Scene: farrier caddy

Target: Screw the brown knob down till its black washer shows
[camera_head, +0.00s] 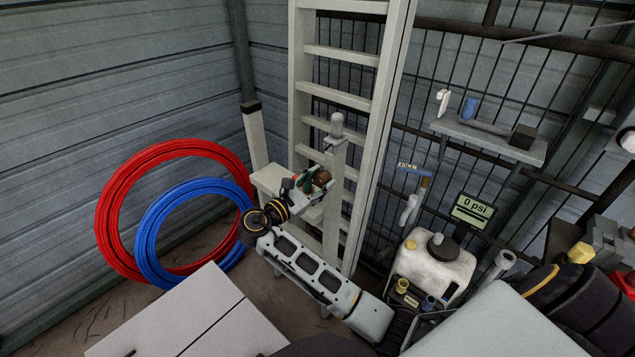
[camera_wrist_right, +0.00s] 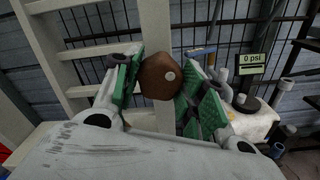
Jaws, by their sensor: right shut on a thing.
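The brown knob (camera_head: 322,177) is at the middle of the head view, in front of the pale ladder. No black washer can be made out; the area behind the knob is hidden by the knob and fingers. My left gripper is not in view.
A pale ladder (camera_head: 384,75) and a post (camera_head: 335,195) stand close by the knob. Red (camera_head: 112,190) and blue (camera_head: 150,230) hose coils are left. A white tank (camera_head: 430,268), a "0 psi" display (camera_head: 472,210) and a loaded shelf (camera_head: 490,141) are right.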

